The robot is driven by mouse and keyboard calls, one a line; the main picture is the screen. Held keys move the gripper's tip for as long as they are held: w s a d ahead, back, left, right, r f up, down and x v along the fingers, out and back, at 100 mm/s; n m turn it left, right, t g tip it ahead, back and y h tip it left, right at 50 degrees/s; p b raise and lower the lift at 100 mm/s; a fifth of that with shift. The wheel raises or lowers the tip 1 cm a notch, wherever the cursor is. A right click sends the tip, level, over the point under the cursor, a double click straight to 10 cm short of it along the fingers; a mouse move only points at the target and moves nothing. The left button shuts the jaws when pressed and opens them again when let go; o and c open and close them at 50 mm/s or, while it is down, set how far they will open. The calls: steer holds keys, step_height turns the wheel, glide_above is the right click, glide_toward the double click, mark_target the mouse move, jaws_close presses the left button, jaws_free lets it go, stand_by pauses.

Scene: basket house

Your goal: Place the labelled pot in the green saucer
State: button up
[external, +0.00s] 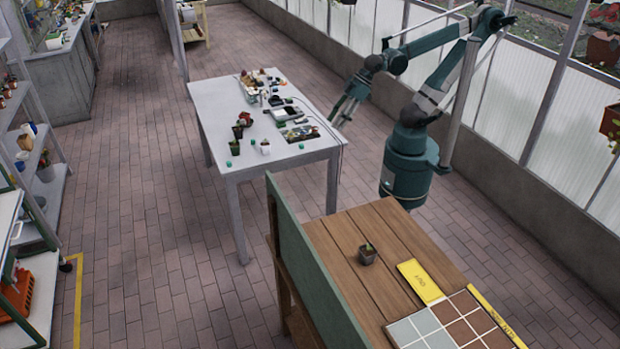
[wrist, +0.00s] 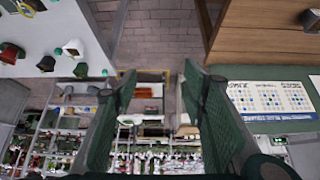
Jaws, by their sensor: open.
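My gripper (external: 343,112) is open and empty beside the right edge of the grey table; its two spread fingers fill the middle of the wrist view (wrist: 161,72). A dark pot with a small plant (external: 367,255) stands on the wooden bench. No label is readable on any pot.
The grey table (external: 212,98) holds trays and small items at the back. The wooden bench (external: 335,236) has a yellow card (external: 420,281), a tiled panel (external: 437,325) and a green board (external: 300,262) along its left side. Brick floor lies between them.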

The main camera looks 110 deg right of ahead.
steer(key=s+a, duration=0.1)
steer(key=s+a+f, duration=0.1)
steer(key=shift+s+f+n, duration=0.2)
steer(key=shift+s+n, duration=0.1)
